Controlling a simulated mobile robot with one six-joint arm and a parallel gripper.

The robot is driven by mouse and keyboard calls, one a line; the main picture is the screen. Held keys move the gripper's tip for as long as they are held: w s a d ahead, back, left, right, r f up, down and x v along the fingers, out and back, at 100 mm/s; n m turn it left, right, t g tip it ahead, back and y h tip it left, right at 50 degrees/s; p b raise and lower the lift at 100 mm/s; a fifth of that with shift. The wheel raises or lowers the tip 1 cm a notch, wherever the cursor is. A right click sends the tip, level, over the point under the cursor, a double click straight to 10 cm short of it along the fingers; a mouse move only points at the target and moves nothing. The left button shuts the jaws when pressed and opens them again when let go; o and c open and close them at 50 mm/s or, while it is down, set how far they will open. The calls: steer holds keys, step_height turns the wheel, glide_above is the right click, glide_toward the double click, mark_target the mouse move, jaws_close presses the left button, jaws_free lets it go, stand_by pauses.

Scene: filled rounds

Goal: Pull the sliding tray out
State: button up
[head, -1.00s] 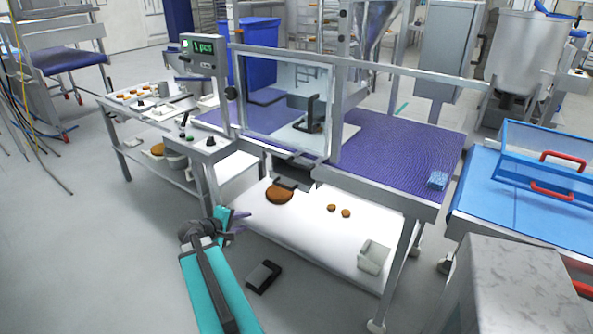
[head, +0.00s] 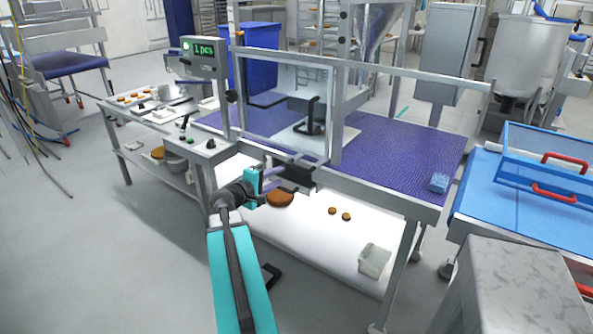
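The sliding tray appears to be the grey and dark unit (head: 298,171) under the front edge of the purple conveyor table, below the clear guard; only its front part shows. My gripper (head: 275,177) is at the left of this unit, just in front of the table edge. Whether a finger touches the tray I cannot tell. My gripper and arm partly cover the area left of the tray.
A white lower shelf (head: 330,240) below holds a large brown round (head: 280,199), two small ones (head: 339,214) and a white container (head: 374,261). A blue sponge (head: 439,182) lies on the purple belt (head: 400,150). The floor in front is mostly free.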

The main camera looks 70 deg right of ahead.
mark_target(296, 168)
steer(key=shift+p+x, duration=1.7)
steer(key=shift+x, duration=5.1)
